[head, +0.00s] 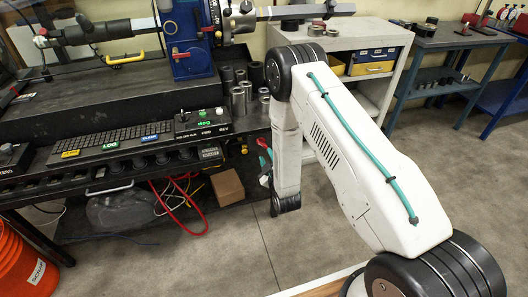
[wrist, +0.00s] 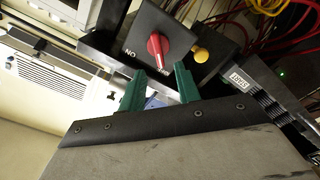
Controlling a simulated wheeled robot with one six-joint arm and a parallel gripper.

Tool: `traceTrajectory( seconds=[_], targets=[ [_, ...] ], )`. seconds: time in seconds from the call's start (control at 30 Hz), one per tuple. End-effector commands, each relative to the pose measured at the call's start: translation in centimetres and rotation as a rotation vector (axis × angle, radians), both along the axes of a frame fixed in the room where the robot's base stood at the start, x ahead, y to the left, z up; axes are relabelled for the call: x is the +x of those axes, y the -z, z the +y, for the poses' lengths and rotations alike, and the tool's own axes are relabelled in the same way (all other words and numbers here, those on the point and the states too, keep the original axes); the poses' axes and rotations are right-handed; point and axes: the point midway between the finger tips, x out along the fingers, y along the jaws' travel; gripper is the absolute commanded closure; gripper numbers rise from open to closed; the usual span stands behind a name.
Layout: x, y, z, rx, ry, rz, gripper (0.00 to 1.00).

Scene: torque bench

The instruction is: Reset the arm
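In the wrist view, my gripper (wrist: 160,88) shows two green fingers standing apart, with nothing held between them. Just beyond the fingertips is a red rotary knob (wrist: 155,48) on a dark square box, with white lettering beside it. The knob looks close to the fingers, but I cannot tell whether they touch. In the head view, my white arm rises from the lower right and bends down beside the bench's right end. My gripper cannot be made out clearly there.
A yellow button (wrist: 200,55) sits beside the knob box, near red and yellow cables (wrist: 280,22). The dark bench (head: 90,95) carries a keyboard (head: 108,143), a blue stand (head: 186,40) and metal cylinders (head: 240,98). An orange bucket (head: 22,268) stands lower left. Some floor (head: 220,262) is clear.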

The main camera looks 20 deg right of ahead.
Motion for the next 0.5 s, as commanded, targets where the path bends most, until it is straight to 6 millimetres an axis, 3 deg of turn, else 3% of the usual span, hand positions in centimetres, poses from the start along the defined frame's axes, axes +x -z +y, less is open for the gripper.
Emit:
traceTrajectory(
  seconds=[0.13,0.5],
  targets=[
    [-1.1,-0.01,0.03,0.0,-0.001,0.001,0.67],
    [-1.2,-0.02,0.03,0.0,-0.001,-0.001,0.67]
  ],
)
